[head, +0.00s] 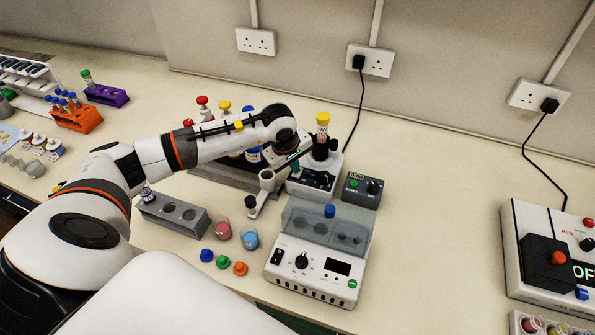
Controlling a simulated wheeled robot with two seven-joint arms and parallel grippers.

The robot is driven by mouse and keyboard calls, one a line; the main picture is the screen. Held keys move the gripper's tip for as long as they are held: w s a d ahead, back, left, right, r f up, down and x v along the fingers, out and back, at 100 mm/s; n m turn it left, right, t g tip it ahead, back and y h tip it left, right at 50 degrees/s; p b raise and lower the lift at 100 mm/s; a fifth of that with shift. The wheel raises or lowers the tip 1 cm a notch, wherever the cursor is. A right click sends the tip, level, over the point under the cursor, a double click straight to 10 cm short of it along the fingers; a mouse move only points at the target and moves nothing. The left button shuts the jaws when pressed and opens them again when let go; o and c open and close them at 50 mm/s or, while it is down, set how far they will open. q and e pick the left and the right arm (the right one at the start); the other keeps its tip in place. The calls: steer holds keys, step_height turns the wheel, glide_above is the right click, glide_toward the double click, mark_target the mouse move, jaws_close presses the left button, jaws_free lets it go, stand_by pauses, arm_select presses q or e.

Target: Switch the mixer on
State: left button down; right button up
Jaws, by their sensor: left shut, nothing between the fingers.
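The mixer (302,187) looks to be the small white unit with a dark knob on its front, right of the bench's middle. A tube with a yellow cap (323,124) stands upright in the black cup on top of it. My left arm reaches in from the left, and its gripper (296,167) points down, shut and empty, at the mixer's left front. I cannot tell whether it touches the mixer. The wrist hides part of the mixer's left side. My right gripper is out of view.
A dark box with a green display (362,190) stands right of the mixer. A white unit with a clear lid (305,270) is in front. A grey block (174,216), two small cups and coloured caps lie left. Bench is clear between the lidded unit and the large right-hand device (540,225).

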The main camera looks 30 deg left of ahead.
mark_target(294, 173)
arm_select(q)
steer(key=shift+f, duration=0.15)
steer(key=shift+r+p, duration=1.3)
steer(key=shift+r, duration=1.45)
steer(key=shift+f, duration=0.1)
